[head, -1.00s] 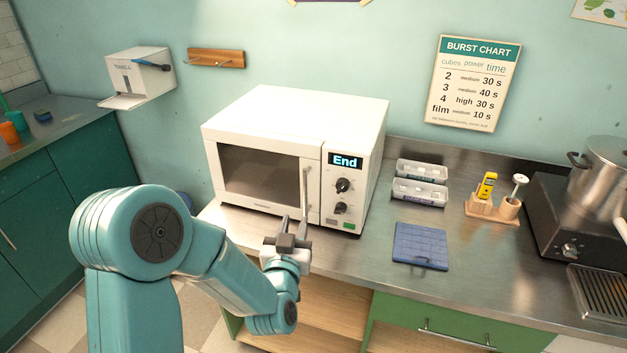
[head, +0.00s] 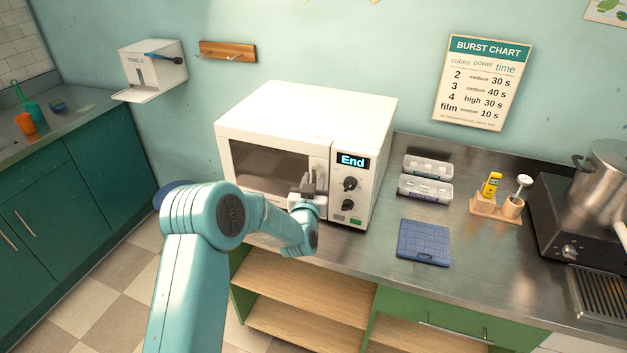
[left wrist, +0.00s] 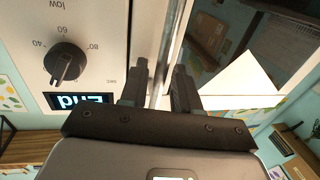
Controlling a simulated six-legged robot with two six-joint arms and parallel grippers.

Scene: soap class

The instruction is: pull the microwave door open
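The white microwave (head: 305,112) stands on the counter, its display reading "End". Its dark-windowed door (head: 268,168) looks closed against the body. My left gripper (head: 309,182) is at the upright door handle (left wrist: 172,45), left of the knobs. The hand and forearm hide the lower door and most of the handle in the head view. My right gripper is in neither view.
A steel pot (head: 604,170) stands on a burner farther right. Open wooden shelves (head: 300,290) lie below the counter. A towel box (head: 153,67) hangs on the wall.

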